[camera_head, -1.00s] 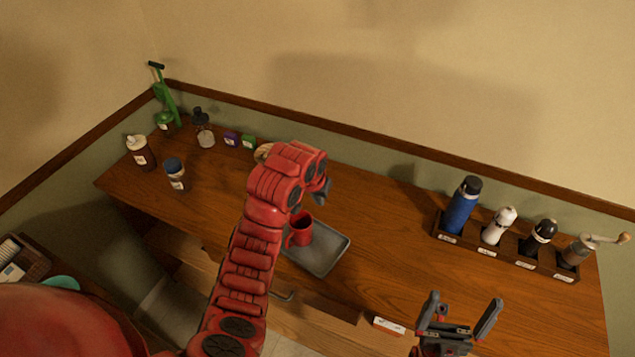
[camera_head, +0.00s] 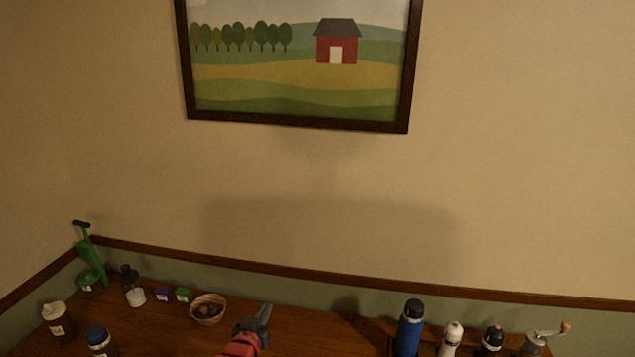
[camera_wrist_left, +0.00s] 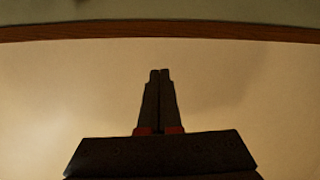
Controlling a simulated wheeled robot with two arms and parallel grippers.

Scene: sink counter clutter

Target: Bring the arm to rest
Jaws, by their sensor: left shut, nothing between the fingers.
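My left gripper (camera_head: 264,317) shows at the bottom middle of the head view, above the wooden counter and to the right of the bowl. Its dark fingers point up and to the right. In the left wrist view the two fingers (camera_wrist_left: 160,75) lie together, shut with nothing between them, against the plain wall. Only the red end of my left arm shows in the head view; the rest is below the frame. My right gripper is out of view.
On the counter (camera_head: 300,325), a woven bowl (camera_head: 208,310), small purple (camera_head: 163,294) and green (camera_head: 183,295) boxes and several bottles stand left. A blue bottle (camera_head: 409,328), white shaker (camera_head: 451,338), dark-topped shaker (camera_head: 491,338) and grinder (camera_head: 535,343) stand right. A framed picture (camera_head: 300,125) hangs above.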

